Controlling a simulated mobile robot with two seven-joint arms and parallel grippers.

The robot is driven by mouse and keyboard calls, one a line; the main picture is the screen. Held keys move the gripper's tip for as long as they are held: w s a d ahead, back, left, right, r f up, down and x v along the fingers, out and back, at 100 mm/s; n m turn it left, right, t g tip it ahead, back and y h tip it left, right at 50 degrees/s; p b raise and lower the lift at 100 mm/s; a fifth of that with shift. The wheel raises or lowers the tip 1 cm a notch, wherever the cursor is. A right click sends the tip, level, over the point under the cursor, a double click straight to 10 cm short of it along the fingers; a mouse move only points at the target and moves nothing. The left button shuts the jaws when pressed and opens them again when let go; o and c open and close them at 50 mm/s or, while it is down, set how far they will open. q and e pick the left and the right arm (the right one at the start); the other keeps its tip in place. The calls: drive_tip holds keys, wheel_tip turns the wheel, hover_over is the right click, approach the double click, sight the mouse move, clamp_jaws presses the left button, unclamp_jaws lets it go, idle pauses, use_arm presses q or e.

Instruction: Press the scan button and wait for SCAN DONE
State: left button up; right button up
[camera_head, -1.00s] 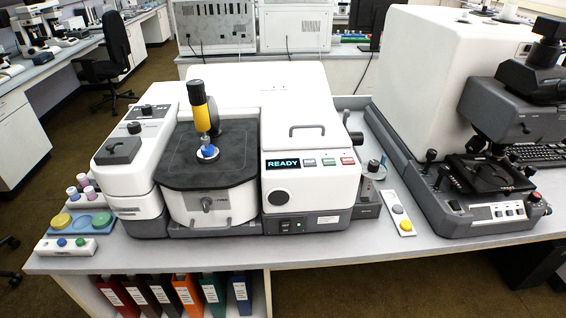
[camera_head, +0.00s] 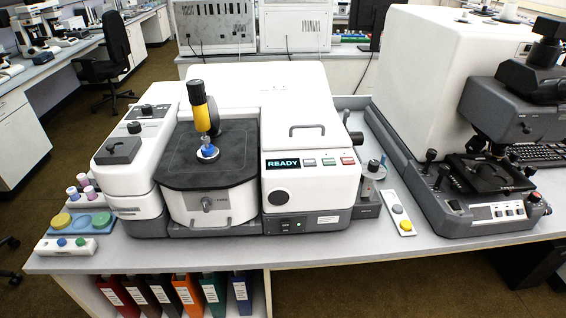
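The white infrared spectrometer (camera_head: 310,190) stands on the bench in the middle of the view. Its small dark display (camera_head: 283,163) reads READY. Right of the display is a row of three small buttons: a grey one (camera_head: 309,162), a green-tinted one (camera_head: 328,161) and a red one (camera_head: 347,160). Their labels are too small to read, so I cannot tell which is the scan button. A yellow and black press (camera_head: 200,108) stands upright over the dark sample deck (camera_head: 235,150), with a blue and white piece under it. Neither of my grippers is in view.
A microscope (camera_head: 490,180) stands to the right. A white strip with a grey and a yellow knob (camera_head: 401,214) lies right of the spectrometer. The bench's front strip is clear.

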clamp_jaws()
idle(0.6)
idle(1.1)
